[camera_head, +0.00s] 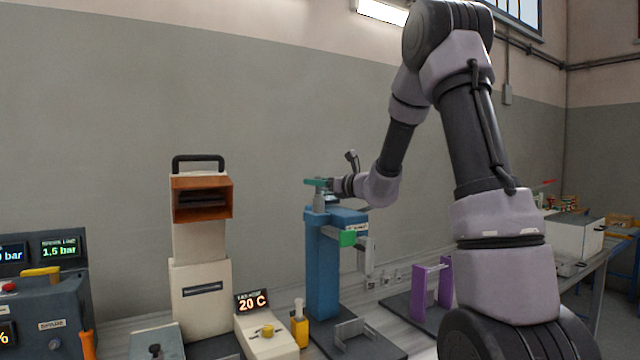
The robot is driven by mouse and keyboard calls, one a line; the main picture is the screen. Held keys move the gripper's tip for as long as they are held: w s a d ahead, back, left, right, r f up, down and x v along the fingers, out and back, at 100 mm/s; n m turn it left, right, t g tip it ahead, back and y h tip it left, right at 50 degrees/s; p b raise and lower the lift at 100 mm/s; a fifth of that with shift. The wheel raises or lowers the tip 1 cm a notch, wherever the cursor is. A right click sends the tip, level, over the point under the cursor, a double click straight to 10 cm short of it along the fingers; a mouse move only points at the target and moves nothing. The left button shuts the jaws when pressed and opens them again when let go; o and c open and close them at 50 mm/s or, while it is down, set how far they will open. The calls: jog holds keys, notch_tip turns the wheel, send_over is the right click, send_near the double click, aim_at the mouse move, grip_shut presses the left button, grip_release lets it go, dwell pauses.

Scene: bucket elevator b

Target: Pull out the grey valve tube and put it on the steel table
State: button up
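A short grey tube (320,201) stands upright at the top of the blue column (322,268) in the middle; it looks like the valve tube. A flat green piece (315,182) sits at its upper end. My gripper (328,185) is level with this green piece, at its right side, pointing left. The fingers are small and dark here, and I cannot tell whether they are closed on it. A second grey cylinder (365,258) hangs at the column's right side, beside a green block (348,238). The steel table (395,322) runs under the column.
A cream tower (198,285) with an orange-brown top stands left of the column. A cream box with a 20 C display (252,302) and a yellow bottle (299,324) stand between them. A purple stand (432,284) is at the right. My arm hides part of the table.

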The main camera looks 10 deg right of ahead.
grip_shut()
jog(key=shift+r, duration=0.75)
jog(key=shift+r, duration=2.85)
jog(key=shift+r, duration=0.1)
jog(key=shift+r, duration=1.95)
